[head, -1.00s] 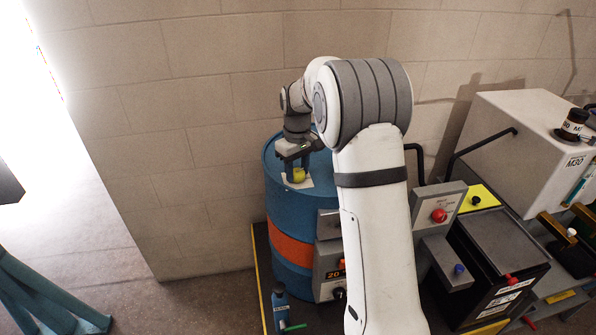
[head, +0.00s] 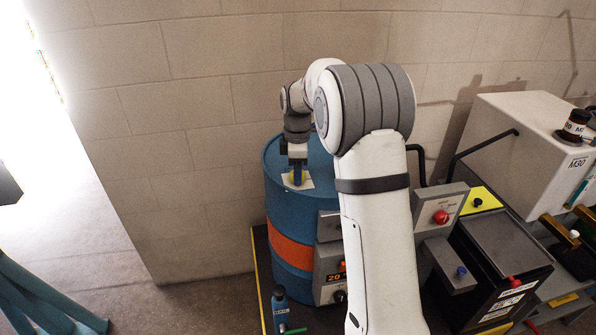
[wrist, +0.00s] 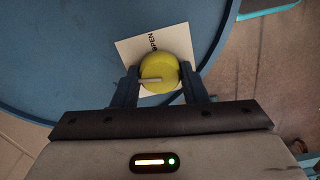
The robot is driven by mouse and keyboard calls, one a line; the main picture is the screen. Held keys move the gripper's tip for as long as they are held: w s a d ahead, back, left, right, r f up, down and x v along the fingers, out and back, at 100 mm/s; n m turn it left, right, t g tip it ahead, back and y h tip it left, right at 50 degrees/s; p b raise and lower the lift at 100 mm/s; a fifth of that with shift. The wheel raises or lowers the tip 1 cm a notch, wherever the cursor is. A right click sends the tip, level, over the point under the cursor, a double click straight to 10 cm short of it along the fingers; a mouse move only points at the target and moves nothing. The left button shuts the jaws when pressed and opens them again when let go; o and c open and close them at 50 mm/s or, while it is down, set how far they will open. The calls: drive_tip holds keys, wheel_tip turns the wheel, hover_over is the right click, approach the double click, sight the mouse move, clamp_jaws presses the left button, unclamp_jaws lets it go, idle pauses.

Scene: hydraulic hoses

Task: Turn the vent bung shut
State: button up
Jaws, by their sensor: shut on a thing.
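The yellow round vent bung (wrist: 158,68) sits on top of the blue drum (head: 272,178). My gripper (wrist: 159,78) is shut on it, one finger on each side. A pale bar on the bung points left in the wrist view.
A block wall (head: 200,120) stands close behind the drum. Right of my arm are a grey box with a red knob (head: 441,217), a black unit (head: 497,240) and a white tank (head: 520,140). A small blue bottle (head: 280,308) stands in front of the drum.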

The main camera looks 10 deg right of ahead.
drive_tip(key=shift+n, duration=1)
drive_tip(key=o, duration=1)
drive_tip(key=shift+r+b, duration=0.55)
drive_tip(key=shift+r, duration=3.35)
drive_tip(key=s+m+t, duration=0.1)
drive_tip(key=s+m, duration=0.5)
drive_tip(key=s, duration=0.5)
drive_tip(key=s+f+m+t, duration=0.1)
drive_tip(key=s+m, duration=0.5)
drive_tip(key=s, duration=0.5)
drive_tip(key=s+m+t, duration=0.1)
drive_tip(key=s+m, duration=0.5)
drive_tip(key=s, duration=0.5)
drive_tip(key=shift+d+f, duration=0.15)
drive_tip(key=shift+f, duration=0.2)
